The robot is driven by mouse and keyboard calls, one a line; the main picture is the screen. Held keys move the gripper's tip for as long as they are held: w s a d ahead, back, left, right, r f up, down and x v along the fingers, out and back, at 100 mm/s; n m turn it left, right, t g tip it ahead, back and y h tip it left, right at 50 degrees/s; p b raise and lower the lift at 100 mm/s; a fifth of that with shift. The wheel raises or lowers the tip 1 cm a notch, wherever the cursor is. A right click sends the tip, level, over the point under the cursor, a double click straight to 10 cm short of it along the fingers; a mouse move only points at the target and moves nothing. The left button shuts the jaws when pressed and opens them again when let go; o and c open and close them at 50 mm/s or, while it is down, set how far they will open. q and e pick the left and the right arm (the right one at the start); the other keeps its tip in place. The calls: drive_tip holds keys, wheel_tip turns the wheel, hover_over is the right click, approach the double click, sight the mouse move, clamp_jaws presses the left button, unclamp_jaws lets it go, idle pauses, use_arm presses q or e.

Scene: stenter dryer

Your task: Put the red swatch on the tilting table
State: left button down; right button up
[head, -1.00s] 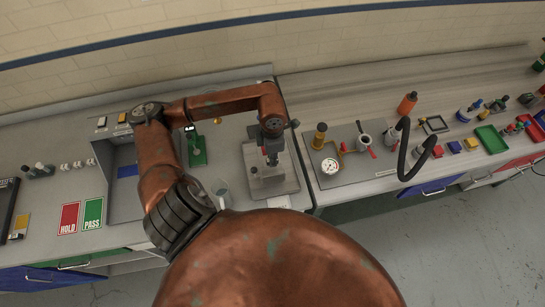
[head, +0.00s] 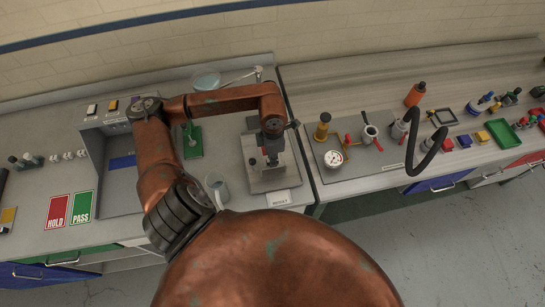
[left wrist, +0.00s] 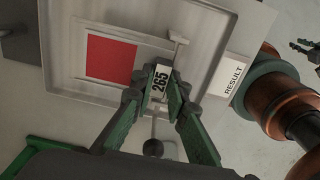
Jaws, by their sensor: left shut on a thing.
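The red swatch (left wrist: 110,58) shows in the left wrist view as a red square on a pale card, over a grey metal plate with a raised rim. This plate is the tilting table (left wrist: 57,45), also in the head view (head: 283,180) below the gripper. My left gripper (left wrist: 160,82) is shut beside a white "265" tag, which seems to be the end of the swatch card. I cannot tell whether the card touches the plate. In the head view my left gripper (head: 272,158) is over the table, and the swatch is hidden. A dark gripper-like shape (left wrist: 305,48) is at the wrist view's right edge.
A RESULT label (head: 280,198) lies at the table's front edge. A glass beaker (head: 217,188) and a green stand (head: 193,142) are to the left. HOLD (head: 58,210) and PASS (head: 82,207) cards lie farther left. A gauge (head: 333,158) stands to the right.

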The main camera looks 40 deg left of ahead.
drive_tip(key=shift+d, duration=0.3)
use_arm(q)
drive_tip(key=c, duration=1.8)
unclamp_jaws()
